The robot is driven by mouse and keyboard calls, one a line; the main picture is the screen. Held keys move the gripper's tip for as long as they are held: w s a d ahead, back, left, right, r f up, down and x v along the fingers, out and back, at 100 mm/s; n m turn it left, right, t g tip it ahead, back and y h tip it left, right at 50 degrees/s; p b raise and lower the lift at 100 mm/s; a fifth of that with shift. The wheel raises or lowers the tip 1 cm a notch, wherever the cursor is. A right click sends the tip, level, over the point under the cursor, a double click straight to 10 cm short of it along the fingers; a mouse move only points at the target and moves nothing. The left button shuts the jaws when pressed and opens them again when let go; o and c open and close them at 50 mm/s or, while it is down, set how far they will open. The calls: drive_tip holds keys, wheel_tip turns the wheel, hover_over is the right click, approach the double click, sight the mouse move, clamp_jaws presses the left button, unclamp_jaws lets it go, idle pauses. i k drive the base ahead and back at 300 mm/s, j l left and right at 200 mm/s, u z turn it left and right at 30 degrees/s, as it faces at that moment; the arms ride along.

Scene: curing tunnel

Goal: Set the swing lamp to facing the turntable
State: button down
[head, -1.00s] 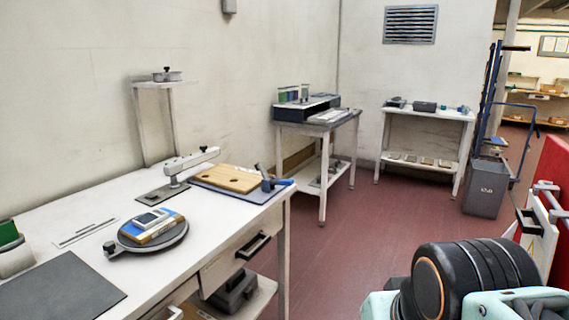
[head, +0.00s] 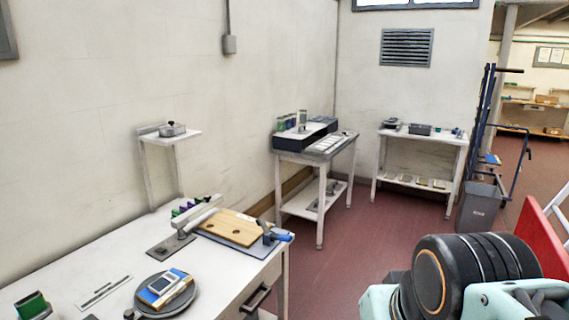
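The swing lamp is most likely the white arm (head: 200,215) on a short post over a dark base plate (head: 171,244), on the white workbench at left. The arm points toward the back right, away from the turntable. The turntable (head: 184,303) is a dark round disc with a small knob at its left, nearer the front of the bench. My gripper is out of view; only part of my arm shows at lower right.
A wooden board (head: 232,228) on a blue mat and a blue-handled tool (head: 274,236) lie right of the lamp. A small raised shelf (head: 172,138) stands behind it. A drawer handle (head: 256,298) juts from the bench front. Red floor is open right of the bench.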

sight(179, 223)
drive_tip(key=i+j, duration=0.2)
drive_tip(key=i, duration=0.25)
drive_tip(key=i+j, duration=0.2)
drive_tip(key=i, duration=0.3)
